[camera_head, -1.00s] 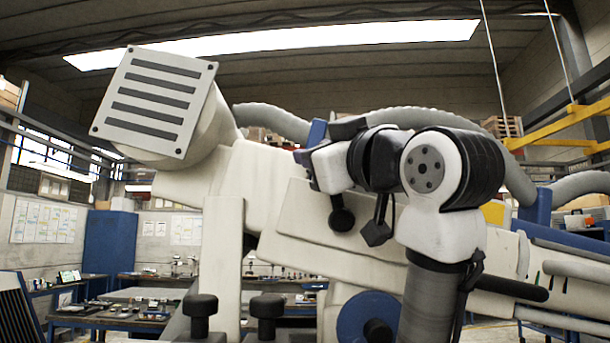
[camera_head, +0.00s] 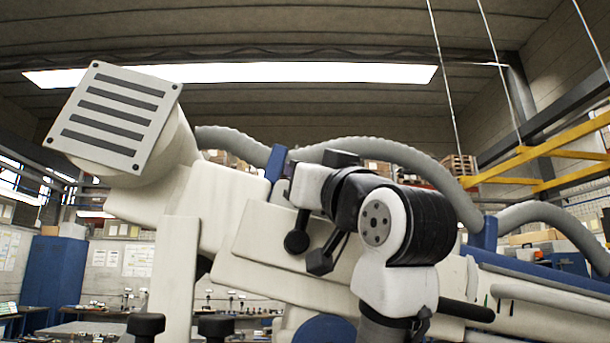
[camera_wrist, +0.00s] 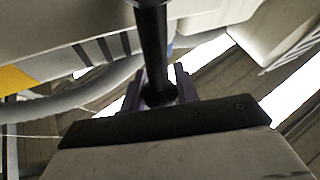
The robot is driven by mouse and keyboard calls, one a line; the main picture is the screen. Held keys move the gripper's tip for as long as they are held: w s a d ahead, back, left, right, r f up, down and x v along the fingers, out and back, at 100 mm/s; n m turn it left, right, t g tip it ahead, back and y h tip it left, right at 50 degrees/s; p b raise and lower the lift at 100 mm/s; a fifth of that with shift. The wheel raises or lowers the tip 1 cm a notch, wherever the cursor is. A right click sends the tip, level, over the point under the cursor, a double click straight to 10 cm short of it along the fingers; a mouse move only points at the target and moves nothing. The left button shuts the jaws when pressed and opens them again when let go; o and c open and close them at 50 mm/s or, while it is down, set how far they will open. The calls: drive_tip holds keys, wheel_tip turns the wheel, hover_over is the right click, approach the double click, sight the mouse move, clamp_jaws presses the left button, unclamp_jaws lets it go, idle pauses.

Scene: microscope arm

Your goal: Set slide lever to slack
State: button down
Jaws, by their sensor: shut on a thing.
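In the wrist view, a black slide lever (camera_wrist: 153,48) runs up from between the two purple-grey fingers of my gripper (camera_wrist: 157,88). The fingers are on either side of the lever's rod and shut on it. The lever's upper end is cut off by the picture's top edge. Which marking the lever stands at cannot be read.
A square slatted head (camera_head: 115,115) stands at the upper left of the microscope arm. Grey hoses (camera_head: 400,155) arch behind my arm. A pale upright post (camera_head: 175,275) and black knobs (camera_head: 146,325) stand at the lower left. Yellow beams (camera_head: 545,155) are at the right.

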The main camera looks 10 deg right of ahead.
drive_tip(key=shift+f, duration=0.1)
drive_tip(key=c, duration=1.1)
unclamp_jaws()
drive_tip(key=shift+o, duration=0.2)
drive_tip(key=b+v, duration=0.5)
drive_tip(key=v, duration=0.9)
